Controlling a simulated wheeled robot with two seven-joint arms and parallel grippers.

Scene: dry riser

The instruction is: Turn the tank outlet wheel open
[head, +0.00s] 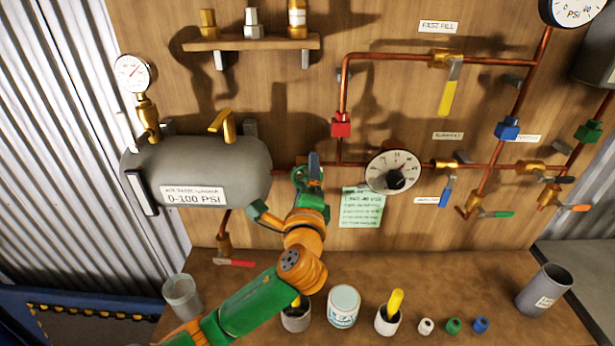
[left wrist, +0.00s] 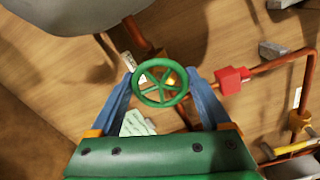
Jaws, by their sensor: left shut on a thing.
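The green outlet wheel (left wrist: 160,84) is a spoked handwheel on the copper pipe just right of the grey tank (head: 215,165). It shows in the head view only in part, behind my left gripper (head: 311,172). In the left wrist view, the blue fingers of my left gripper (left wrist: 160,80) stand on either side of the wheel's rim, shut on it. The tank carries a label reading 0-100 PSI (head: 194,197). The valve body behind the wheel is mostly hidden. My right gripper is not in view.
A round dial (head: 393,172) and a green note (head: 362,207) sit right of the wheel. A red block (head: 341,124) is on the pipe above. A red-handled valve (head: 236,262) hangs below the tank. Cups and a tub (head: 343,306) stand on the bench near my left arm.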

